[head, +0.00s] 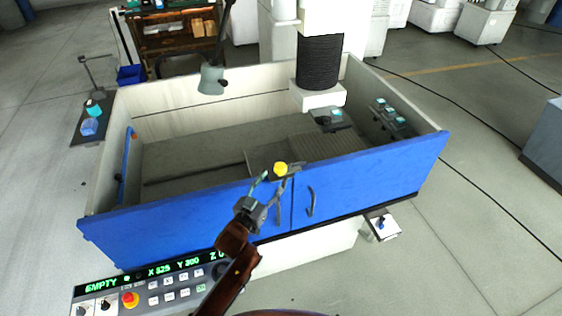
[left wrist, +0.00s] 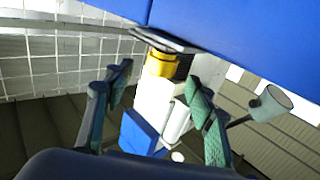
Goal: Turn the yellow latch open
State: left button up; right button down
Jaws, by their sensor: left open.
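The yellow latch (head: 280,169) sits on a dark mount at the top edge of the blue doors (head: 345,182), near the seam where they meet. In the left wrist view the yellow latch (left wrist: 160,65) shows ahead, between the tips of the two fingers as seen from there. My left gripper (head: 271,182) is open and close to the latch, with its fingers spread and nothing held. The left gripper (left wrist: 158,78) shows both green-padded fingers in the wrist view. I cannot tell whether either finger touches the latch. My right gripper is not in view.
A dark door handle (head: 311,202) stands right of the seam. A control panel (head: 150,287) with a red button lies at the front left. A lamp (head: 212,80) and a black bellows column (head: 320,62) rise over the tank. The floor at right is mostly clear.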

aim_at(278, 172)
pick_arm(q)
jog(key=x, duration=0.3)
jog(key=shift+w+d+r+p, duration=0.1)
jog(key=shift+w+r+p, duration=0.05)
jog(key=shift+w+p, duration=0.2)
jog(key=shift+x, duration=1.05)
jog(key=shift+w+d, duration=0.15)
jog(key=shift+w, duration=0.15)
jog(key=shift+w+d, duration=0.1)
jog(key=shift+w, duration=0.1)
jog(key=c, duration=0.8)
grip_shut()
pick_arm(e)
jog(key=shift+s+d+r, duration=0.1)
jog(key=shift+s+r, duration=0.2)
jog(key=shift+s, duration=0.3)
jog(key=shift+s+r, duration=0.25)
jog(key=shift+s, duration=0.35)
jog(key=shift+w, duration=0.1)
